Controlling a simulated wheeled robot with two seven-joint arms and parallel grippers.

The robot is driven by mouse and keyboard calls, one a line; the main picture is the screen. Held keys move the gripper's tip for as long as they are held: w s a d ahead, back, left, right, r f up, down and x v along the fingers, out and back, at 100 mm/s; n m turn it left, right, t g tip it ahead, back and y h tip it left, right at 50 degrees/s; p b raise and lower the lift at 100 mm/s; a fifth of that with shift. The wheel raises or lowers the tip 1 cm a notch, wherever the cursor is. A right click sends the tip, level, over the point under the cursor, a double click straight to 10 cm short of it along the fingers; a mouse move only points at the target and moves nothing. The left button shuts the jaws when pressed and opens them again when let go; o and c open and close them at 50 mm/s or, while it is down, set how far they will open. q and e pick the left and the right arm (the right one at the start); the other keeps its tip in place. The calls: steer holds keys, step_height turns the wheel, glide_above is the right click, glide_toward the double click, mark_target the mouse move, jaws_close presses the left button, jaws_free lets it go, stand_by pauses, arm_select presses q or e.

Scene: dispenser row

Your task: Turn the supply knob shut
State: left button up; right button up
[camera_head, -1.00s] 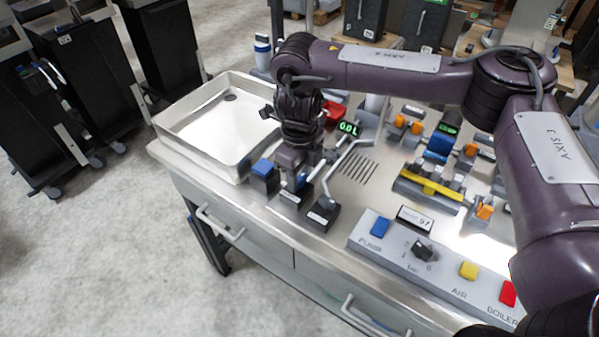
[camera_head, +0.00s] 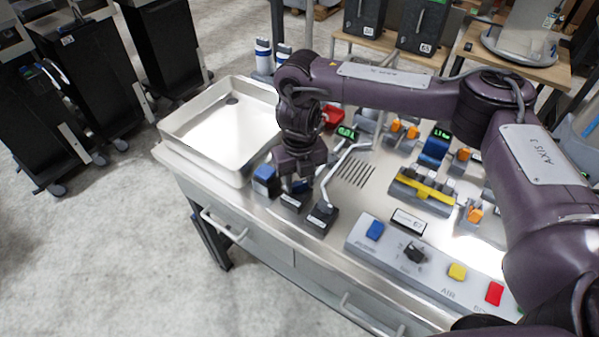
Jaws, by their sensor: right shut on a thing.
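My right gripper (camera_head: 297,185) points down at the row of small dark stations along the bench's front left edge. It is shut on the knob of the middle station, whose dark base (camera_head: 292,202) shows below the fingers. The knob itself is hidden by the fingers, so its angle cannot be told. The station labels are too small to read. My left gripper is not in view.
A blue-topped block (camera_head: 264,174) stands close left of the gripper, and a dark station with a bent metal lever (camera_head: 325,208) close right. A steel tray (camera_head: 190,153) lies left. A button panel (camera_head: 371,248) and yellow-barred rack (camera_head: 425,189) are right.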

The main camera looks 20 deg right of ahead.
mark_target(300, 183)
steer(key=m+p, duration=0.2)
steer(key=m, duration=0.1)
steer(key=m+p, duration=0.1)
steer(key=m, duration=0.2)
steer(key=shift+r+m+p, duration=0.2)
steer(key=shift+m+p, duration=0.1)
steer(key=shift+p, duration=0.05)
steer(key=shift+f+m+p, duration=0.1)
steer(key=shift+m+p, duration=1)
steer(key=shift+m, duration=1.1)
steer(key=shift+w, duration=0.1)
steer(key=o, duration=1)
step_height(300, 183, up, 8)
steer(key=shift+f+p, duration=0.15)
steer(key=shift+p, duration=0.3)
